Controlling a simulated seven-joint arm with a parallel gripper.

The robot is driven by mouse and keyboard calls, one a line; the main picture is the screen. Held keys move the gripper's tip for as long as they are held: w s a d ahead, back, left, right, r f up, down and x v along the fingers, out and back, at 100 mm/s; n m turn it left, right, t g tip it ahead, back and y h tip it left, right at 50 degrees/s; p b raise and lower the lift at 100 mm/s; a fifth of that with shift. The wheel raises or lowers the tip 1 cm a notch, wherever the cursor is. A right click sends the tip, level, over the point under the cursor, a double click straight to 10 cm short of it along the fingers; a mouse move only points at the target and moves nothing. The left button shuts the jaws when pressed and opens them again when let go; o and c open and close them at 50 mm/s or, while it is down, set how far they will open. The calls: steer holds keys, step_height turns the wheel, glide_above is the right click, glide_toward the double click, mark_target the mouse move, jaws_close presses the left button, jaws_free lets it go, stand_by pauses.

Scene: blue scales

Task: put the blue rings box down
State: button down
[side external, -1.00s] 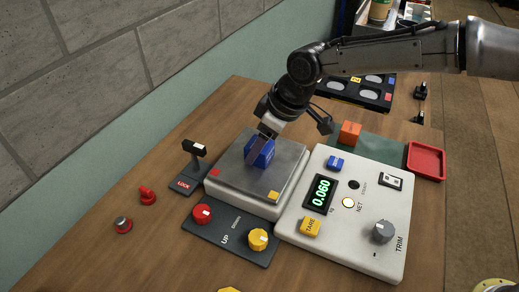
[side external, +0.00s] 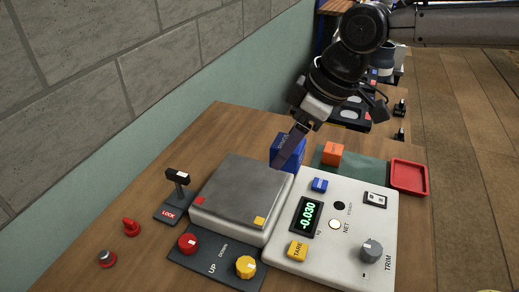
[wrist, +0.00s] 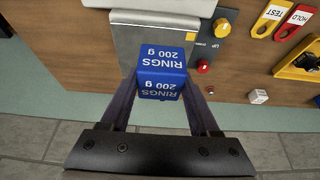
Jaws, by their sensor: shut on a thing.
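The blue rings box (side external: 289,149) is held in my gripper (side external: 284,148), which is shut on it. The box is clear of the scale's grey pan (side external: 240,195), over or just past its far right corner in the side view. In the wrist view the box (wrist: 162,73) sits between both fingers, its "RINGS 200 g" label upside down. The pan (wrist: 150,40) shows beyond it, bare apart from its red and yellow corner squares. The scale's display (side external: 307,216) reads -0.030.
An orange cube (side external: 332,153) stands on the green mat (side external: 365,170) at the back, beside a red tray (side external: 408,177). A lock lever (side external: 177,190) stands left of the pan. Red and yellow knobs are in front. Bare wood (side external: 225,130) lies behind the pan.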

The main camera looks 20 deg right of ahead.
mark_target(300, 164)
steer(key=s+d, duration=0.1)
steer(key=s+r, duration=0.1)
steer(key=s+d+r, duration=0.1)
steer(key=shift+s+d, duration=0.3)
steer(key=shift+f, duration=0.15)
steer(key=s+d+f+m+t+h, duration=0.1)
steer(key=s+d+f+m+h, duration=0.3)
steer(key=d, duration=1.2)
steer(key=s+d+f+m+y, duration=0.1)
steer(key=s+d+f+m, duration=0.35)
steer(key=d, duration=1.05)
steer(key=shift+m, duration=0.25)
steer(key=w+d+f, duration=0.1)
steer(key=w+f, duration=0.1)
steer(key=w, duration=0.1)
steer(key=w+d+f, duration=0.1)
steer(key=w+f, duration=0.1)
steer(key=w, duration=0.1)
steer(key=w+d+f, duration=0.1)
steer(key=w+f, duration=0.1)
steer(key=w, duration=0.1)
steer(key=shift+w+f, duration=0.35)
steer(key=shift+w+d+f, duration=0.15)
steer(key=shift+w+f, duration=0.25)
steer(key=shift+f, duration=0.05)
steer(key=shift+w+f, duration=0.15)
steer(key=shift+f, duration=1.55)
